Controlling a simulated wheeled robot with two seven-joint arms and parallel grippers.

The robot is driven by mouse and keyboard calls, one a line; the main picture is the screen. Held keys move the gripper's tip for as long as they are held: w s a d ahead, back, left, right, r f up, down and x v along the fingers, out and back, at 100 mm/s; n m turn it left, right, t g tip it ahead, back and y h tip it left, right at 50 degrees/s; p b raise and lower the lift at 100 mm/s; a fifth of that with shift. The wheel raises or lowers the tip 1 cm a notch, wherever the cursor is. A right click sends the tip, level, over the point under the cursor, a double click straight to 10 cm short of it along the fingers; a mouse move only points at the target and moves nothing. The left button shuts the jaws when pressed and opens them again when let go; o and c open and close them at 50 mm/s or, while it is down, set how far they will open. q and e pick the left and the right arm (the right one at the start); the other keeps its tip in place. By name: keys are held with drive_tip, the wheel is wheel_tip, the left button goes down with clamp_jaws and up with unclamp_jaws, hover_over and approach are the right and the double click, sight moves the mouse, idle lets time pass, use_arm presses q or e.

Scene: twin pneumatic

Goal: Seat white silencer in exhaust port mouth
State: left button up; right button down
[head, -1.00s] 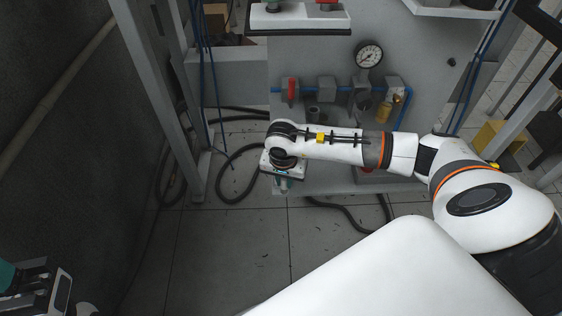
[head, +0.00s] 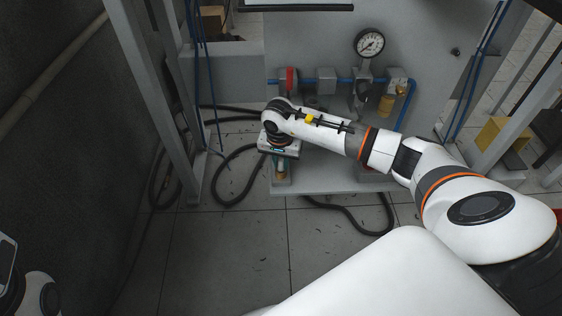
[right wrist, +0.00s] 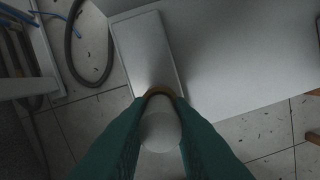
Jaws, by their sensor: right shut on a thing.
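My right gripper (head: 281,172) is low at the front left of the grey pneumatic panel, pointing down, mostly hidden by its own wrist. In the right wrist view its two teal fingers (right wrist: 160,128) are shut on the pale, round-ended white silencer (right wrist: 160,132). A brass-coloured rim (right wrist: 158,91) shows just beyond the silencer; I cannot tell whether it belongs to the silencer or to the port. A pale grey block (right wrist: 145,50) lies beyond it. The exhaust port mouth cannot be made out. Only a bit of my left arm shows at the lower left; its fingers are out of frame.
Above the right arm are a pressure gauge (head: 369,43), a red-handled valve (head: 289,80) and a brass-coloured filter bowl (head: 386,104) on blue piping. Black hoses (head: 232,190) loop over the tiled floor beside a grey upright post (head: 160,90).

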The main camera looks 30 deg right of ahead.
drive_tip(key=shift+f, duration=0.1)
drive_tip(key=shift+f, duration=0.1)
drive_tip(key=c, duration=1.3)
unclamp_jaws()
